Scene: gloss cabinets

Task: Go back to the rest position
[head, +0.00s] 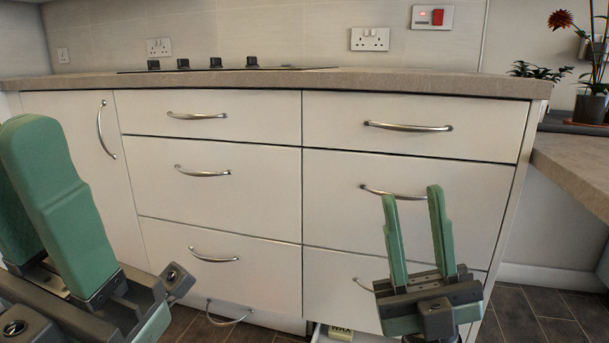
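My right gripper (412,215) is at the lower right, in front of the right column of drawers. Its two green fingers point up and stand apart, with nothing between them. My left gripper (24,165) is large and close at the left edge, seen from the side and partly cut off by the frame. Its green fingers look apart, and no held thing shows. The white gloss cabinet (235,165) stands in front of me, with both grippers apart from its handles as far as I can tell.
Low down, a handle (229,317) and a partly visible open drawer with a labelled item (340,333) show. Dark floor (535,312) is clear at lower right.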

